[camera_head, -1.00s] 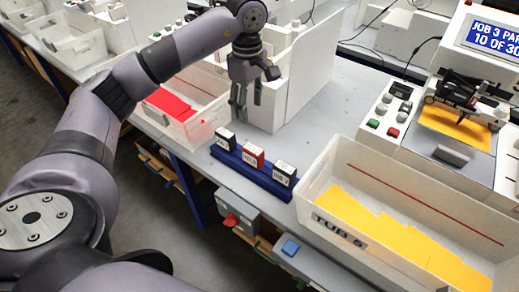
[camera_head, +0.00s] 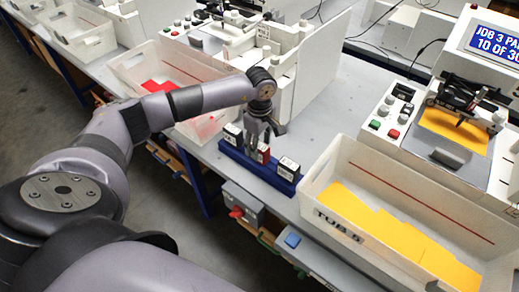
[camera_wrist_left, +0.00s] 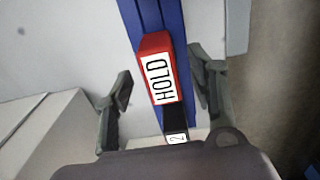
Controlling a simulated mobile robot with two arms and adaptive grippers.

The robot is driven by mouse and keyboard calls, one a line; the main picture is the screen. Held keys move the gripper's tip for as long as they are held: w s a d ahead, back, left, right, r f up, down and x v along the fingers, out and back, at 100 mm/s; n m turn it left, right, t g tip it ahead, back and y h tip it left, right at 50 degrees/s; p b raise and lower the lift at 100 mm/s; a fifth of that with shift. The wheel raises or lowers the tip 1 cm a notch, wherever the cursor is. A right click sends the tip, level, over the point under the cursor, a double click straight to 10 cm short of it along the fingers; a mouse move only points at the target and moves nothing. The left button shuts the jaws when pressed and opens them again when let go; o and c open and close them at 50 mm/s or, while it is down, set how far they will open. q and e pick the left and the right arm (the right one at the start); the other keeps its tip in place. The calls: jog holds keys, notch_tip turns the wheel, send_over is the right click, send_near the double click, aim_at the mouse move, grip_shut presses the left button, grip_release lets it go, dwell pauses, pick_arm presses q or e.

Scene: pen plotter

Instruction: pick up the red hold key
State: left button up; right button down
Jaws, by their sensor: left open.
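The red hold key (camera_wrist_left: 157,70), with a white HOLD label, stands in a blue rack (camera_head: 231,156) on the table's front edge. My left gripper (camera_head: 259,143) is above the rack, pointing down at the key. In the left wrist view its two open fingers (camera_wrist_left: 160,95) stand on either side of the key, apart from it. A black key with a white label (camera_head: 287,168) stands at the rack's right end, and another (camera_head: 231,134) at its left end. My right gripper is not in view.
Tub 5 (camera_head: 337,227), holding yellow sheets, stands right of the rack. A tub with red sheets (camera_head: 129,67) is at the left. A plotter with a button panel (camera_head: 388,114) stands behind tub 5. Grey table (camera_head: 312,137) is clear behind the rack.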

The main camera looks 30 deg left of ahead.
pick_arm(q)
jog(key=shift+f, duration=0.55)
jog(key=shift+c, duration=0.6)
jog(key=c, duration=1.1)
